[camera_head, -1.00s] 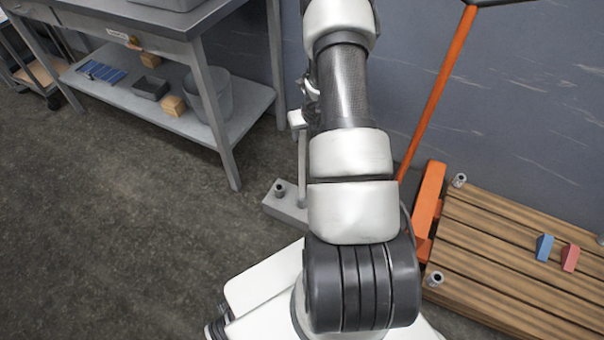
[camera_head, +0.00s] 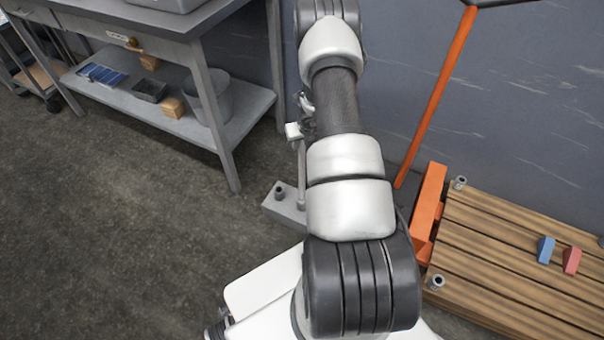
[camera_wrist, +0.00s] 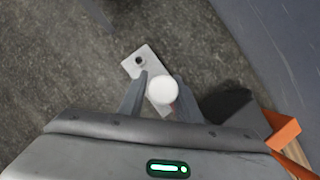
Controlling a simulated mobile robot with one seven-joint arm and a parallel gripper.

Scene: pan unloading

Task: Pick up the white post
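The white post (camera_head: 301,175) stands upright on a grey base plate (camera_head: 290,207) on the floor, partly behind my arm in the head view. In the wrist view its round white top (camera_wrist: 162,89) lies between the two fingers of my gripper (camera_wrist: 161,80), over the base plate (camera_wrist: 134,67). The fingers are spread on either side of the post, and no firm contact shows. In the head view my gripper is mostly hidden by my arm; its fingertips cannot be made out.
A pallet (camera_head: 510,265) with a blue block (camera_head: 545,250) and a red block (camera_head: 571,261) is at right. An orange bracket (camera_head: 428,205) and orange pole (camera_head: 440,90) stand near it. A grey workbench (camera_head: 222,130) is at left. Open floor (camera_head: 120,220) lies left of my base.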

